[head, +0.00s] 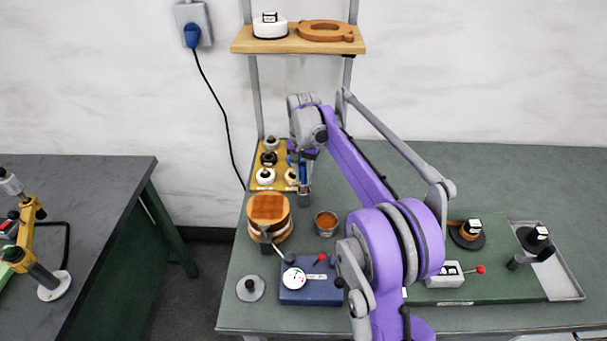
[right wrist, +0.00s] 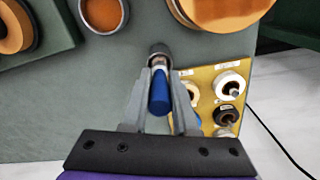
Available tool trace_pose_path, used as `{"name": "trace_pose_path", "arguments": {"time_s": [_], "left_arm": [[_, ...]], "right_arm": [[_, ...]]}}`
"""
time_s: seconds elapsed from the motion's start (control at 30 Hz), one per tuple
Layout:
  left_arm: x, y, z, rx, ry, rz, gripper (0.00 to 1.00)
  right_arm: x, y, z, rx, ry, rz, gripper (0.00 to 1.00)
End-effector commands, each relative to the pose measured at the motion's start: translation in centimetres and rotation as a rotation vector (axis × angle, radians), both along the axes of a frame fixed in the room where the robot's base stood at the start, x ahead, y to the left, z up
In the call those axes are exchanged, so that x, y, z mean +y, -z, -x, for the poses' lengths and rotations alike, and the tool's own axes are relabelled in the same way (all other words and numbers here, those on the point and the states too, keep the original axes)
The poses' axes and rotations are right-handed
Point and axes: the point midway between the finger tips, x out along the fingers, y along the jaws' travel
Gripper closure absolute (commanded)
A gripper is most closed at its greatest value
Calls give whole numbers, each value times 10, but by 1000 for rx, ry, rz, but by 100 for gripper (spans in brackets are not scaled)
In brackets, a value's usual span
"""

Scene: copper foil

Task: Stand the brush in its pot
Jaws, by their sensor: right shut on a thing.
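My right gripper (head: 303,184) is low over the bench, beside the yellow rack. In the right wrist view its two grey fingers (right wrist: 159,100) are shut on the brush, whose blue handle (right wrist: 159,92) lies between them. A small grey ring-like rim (right wrist: 158,48) shows at the brush's far end. I cannot tell whether it is a pot's mouth or whether the brush is inside it. A round grey pot with orange-brown contents (head: 326,222) stands nearby on the bench and also shows in the right wrist view (right wrist: 103,12). My left gripper is not in view.
The yellow rack (head: 262,183) with several spools stands close beside the gripper. A copper-and-wood round block (head: 268,212) and a blue box with a dial (head: 311,284) are nearby. A green mat (head: 500,284) lies at the right. The bench behind my right arm is clear.

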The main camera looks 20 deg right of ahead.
Motion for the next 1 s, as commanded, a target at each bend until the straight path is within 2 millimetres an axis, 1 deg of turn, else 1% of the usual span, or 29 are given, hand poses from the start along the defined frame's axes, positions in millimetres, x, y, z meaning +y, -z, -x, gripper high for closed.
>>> {"name": "trace_pose_path", "arguments": {"time_s": [0.13, 0.17, 0.2, 0.33, 0.37, 0.57, 0.6, 0.67, 0.7, 1.0], "left_arm": [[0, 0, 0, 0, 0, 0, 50], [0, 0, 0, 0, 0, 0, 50], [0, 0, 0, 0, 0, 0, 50], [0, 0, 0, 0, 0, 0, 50], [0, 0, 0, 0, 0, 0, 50], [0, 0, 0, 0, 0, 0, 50], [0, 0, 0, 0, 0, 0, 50], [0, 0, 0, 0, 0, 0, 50], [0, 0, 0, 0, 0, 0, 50], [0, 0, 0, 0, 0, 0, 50]], "right_arm": [[0, 0, 0, 0, 0, 0, 100], [0, 0, 0, 0, 0, 0, 71], [0, 0, 0, 0, 0, 0, 64], [0, 0, 0, 0, 0, 0, 40], [0, 0, 0, 0, 0, 0, 38], [0, 0, 0, 0, 0, 0, 38], [0, 0, 0, 0, 0, 0, 31], [0, 0, 0, 0, 0, 0, 20], [0, 0, 0, 0, 0, 0, 18], [0, 0, 0, 0, 0, 0, 18]]}}
